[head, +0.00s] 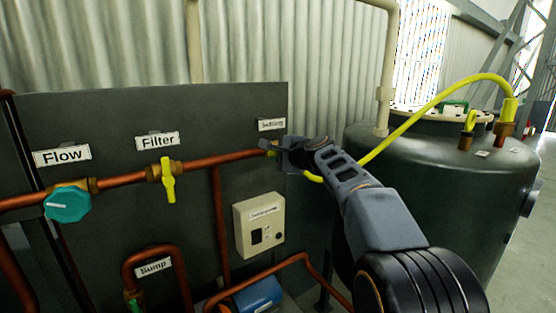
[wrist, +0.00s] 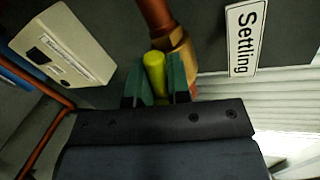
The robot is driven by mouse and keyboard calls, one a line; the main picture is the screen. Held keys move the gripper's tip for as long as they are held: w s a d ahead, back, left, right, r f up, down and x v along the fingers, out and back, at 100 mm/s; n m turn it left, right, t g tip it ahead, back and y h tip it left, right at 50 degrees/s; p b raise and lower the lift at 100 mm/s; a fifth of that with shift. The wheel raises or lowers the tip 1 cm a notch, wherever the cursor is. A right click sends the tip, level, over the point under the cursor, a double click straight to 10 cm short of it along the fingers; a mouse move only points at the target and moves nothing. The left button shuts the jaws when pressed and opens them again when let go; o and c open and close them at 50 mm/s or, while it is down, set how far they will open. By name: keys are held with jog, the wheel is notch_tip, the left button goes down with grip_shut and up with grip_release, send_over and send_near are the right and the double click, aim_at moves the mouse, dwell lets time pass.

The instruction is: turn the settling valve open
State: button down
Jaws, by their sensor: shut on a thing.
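The settling valve's yellow handle (wrist: 155,75) is between the two green-faced fingers of my gripper (wrist: 160,85) in the wrist view, and the fingers are shut on it. The brass valve body (wrist: 181,60) sits behind it at the end of a copper pipe (wrist: 156,14). The Settling label (wrist: 245,38) is beside it. In the head view my gripper (head: 277,150) is at the right end of the copper pipe, just below the Settling label (head: 271,125). There, my gripper hides most of the valve, so the handle's angle is hard to tell.
The Filter valve's yellow handle (head: 168,180) points down, left of my gripper. The teal Flow knob (head: 68,204) is farther left. A switch box (head: 259,225) is mounted below. A dark tank (head: 440,190) with a yellow hose (head: 420,112) stands at right, close to my arm.

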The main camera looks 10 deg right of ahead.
jog(key=shift+f+n+h+b, duration=0.35)
jog(key=shift+n+b, duration=0.4)
jog(key=shift+n, duration=0.25)
jog(key=shift+t, duration=0.3)
jog(key=c, duration=1.1)
grip_release()
jog(key=shift+s, duration=0.1)
jog(key=b+v, duration=0.2)
jog(key=v, duration=1.1)
jog(key=shift+s+r, duration=0.2)
jog(key=shift+s, duration=0.1)
